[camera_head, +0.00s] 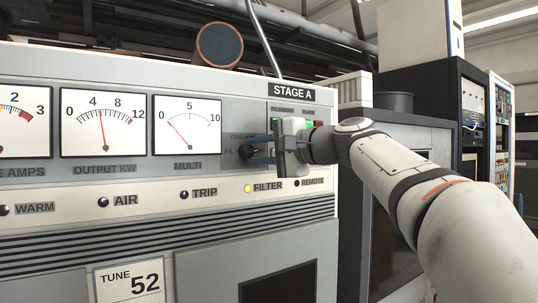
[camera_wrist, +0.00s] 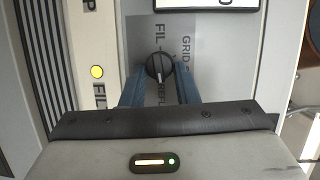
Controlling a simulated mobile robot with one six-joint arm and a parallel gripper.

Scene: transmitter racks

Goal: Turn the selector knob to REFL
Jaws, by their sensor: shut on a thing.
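The selector knob (camera_wrist: 158,66) is round and black with a white pointer line. It sits on the grey label plate of the STAGE A panel, and in the head view (camera_head: 245,153) it shows partly, at the fingertips. In the wrist view the pointer is directed down, towards the REFL label (camera_wrist: 161,94). The FIL label (camera_wrist: 158,32) is above the knob and the GRID label (camera_wrist: 186,48) to its right. My gripper (camera_wrist: 160,83) has its two blue fingers on either side of the knob, shut on it. In the head view my gripper (camera_head: 258,150) reaches in from the right.
Three meters line the panel, with the MULTI meter (camera_head: 187,125) nearest the knob. The yellow FILTER lamp (camera_head: 248,188) is lit below. The STAGE A sign (camera_head: 291,93) is above. A dark rack (camera_head: 430,100) stands at the right.

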